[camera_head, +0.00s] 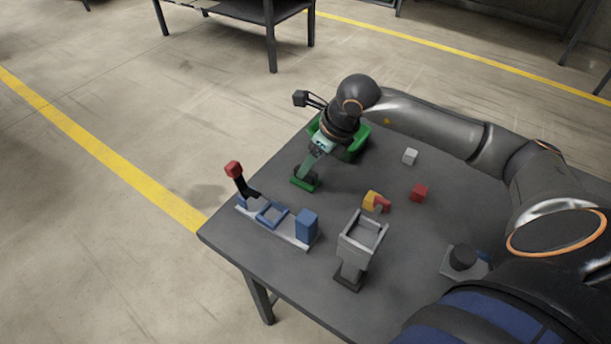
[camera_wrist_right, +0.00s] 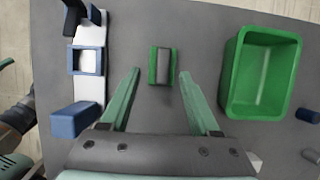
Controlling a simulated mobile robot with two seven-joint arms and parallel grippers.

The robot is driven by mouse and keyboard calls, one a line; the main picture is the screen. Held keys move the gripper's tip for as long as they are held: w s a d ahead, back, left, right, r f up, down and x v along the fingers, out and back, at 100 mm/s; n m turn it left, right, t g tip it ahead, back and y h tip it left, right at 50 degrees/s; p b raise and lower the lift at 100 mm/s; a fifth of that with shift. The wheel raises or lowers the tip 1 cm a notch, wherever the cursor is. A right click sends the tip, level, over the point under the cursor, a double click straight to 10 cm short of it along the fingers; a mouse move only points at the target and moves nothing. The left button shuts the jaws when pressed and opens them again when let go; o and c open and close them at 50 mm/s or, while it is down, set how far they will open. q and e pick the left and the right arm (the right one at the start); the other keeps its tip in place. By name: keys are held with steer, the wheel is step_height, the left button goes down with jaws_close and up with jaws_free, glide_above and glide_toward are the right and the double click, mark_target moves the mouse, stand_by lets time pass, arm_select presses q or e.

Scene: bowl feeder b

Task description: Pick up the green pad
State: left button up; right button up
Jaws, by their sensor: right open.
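The green pad (camera_head: 303,184) lies on the dark table beside the blue-and-white fixture. In the right wrist view the green pad (camera_wrist_right: 152,66) has green sides and a dark grey band across its middle. My right gripper (camera_head: 308,174) reaches down to the pad from above. In the wrist view my right gripper (camera_wrist_right: 161,73) is open, with one green finger on each side of the pad and visible gaps between. I cannot tell how high the fingertips are above the table. My left gripper does not show in the head view.
A green bin (camera_wrist_right: 225,95) stands right of the pad in the wrist view. The white fixture (camera_wrist_right: 92,60) with a blue block (camera_wrist_right: 75,121) and a red-knobbed lever (camera_head: 233,169) is on the other side. A grey hopper (camera_head: 354,255) and small red (camera_head: 418,193) and white (camera_head: 410,156) blocks stand nearby.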

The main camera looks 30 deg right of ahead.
steer(key=x, duration=0.5)
steer(key=shift+w+f, duration=0.15)
steer(key=shift+w, duration=0.35)
steer(key=shift+c, duration=0.3)
jaws_close()
